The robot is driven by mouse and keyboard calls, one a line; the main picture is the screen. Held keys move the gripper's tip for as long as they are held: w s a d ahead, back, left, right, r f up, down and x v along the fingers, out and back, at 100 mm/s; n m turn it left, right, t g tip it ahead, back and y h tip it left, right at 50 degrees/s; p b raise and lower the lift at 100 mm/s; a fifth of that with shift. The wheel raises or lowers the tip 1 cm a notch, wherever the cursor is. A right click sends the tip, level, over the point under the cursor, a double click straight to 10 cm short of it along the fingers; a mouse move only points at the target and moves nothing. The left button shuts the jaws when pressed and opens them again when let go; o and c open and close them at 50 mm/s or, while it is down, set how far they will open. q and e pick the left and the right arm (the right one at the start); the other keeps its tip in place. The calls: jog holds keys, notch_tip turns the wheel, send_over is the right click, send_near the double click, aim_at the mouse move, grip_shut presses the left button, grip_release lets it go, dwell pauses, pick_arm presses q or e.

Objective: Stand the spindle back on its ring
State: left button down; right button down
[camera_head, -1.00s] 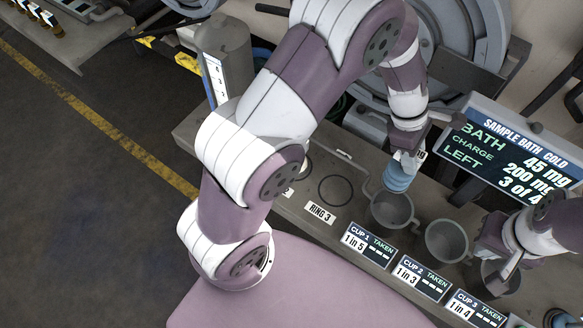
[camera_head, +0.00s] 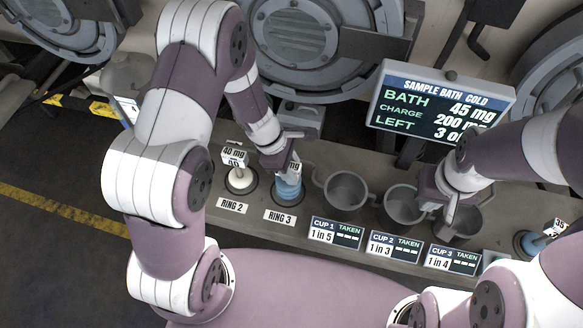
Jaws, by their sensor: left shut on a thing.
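My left gripper (camera_head: 285,163) is shut on a blue spindle (camera_head: 288,187) with a partly hidden "mg" tag. The spindle is upright at ring 3 (camera_head: 273,198), whose dark circle shows around its lower end. I cannot tell whether its base touches the ring. The ring's label (camera_head: 280,217) is in front. My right gripper (camera_head: 449,212) is at the left side of cup 3 (camera_head: 467,222); whether its fingers close on the cup's handle is unclear.
A white spindle (camera_head: 240,179) tagged 40 mg stands on ring 2, left of the held one. Cup 1 (camera_head: 346,192) and cup 2 (camera_head: 402,206) stand to the right. Another blue spindle (camera_head: 525,243) is at far right. The sample bath screen (camera_head: 440,103) stands behind.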

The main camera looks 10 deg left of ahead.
pick_arm(q)
jog(key=shift+a+f, duration=0.1)
jog(key=shift+a, duration=0.1)
jog(key=c, duration=1.2)
grip_release()
jog(key=shift+f, duration=0.1)
jog(key=o, duration=0.4)
jog(key=shift+d, duration=0.1)
jog(key=shift+o, duration=0.2)
jog(key=v, duration=1.2)
jog(key=s+a+r+m+t+y, duration=0.1)
jog(key=s+a+r+m+y, duration=0.2)
jog(key=s+m, duration=0.5)
jog(key=m+y, duration=0.1)
jog(key=m, duration=0.9)
jog(key=shift+s+a+t, duration=0.3)
jog(key=shift+s+a, duration=0.05)
jog(key=shift+s, duration=0.05)
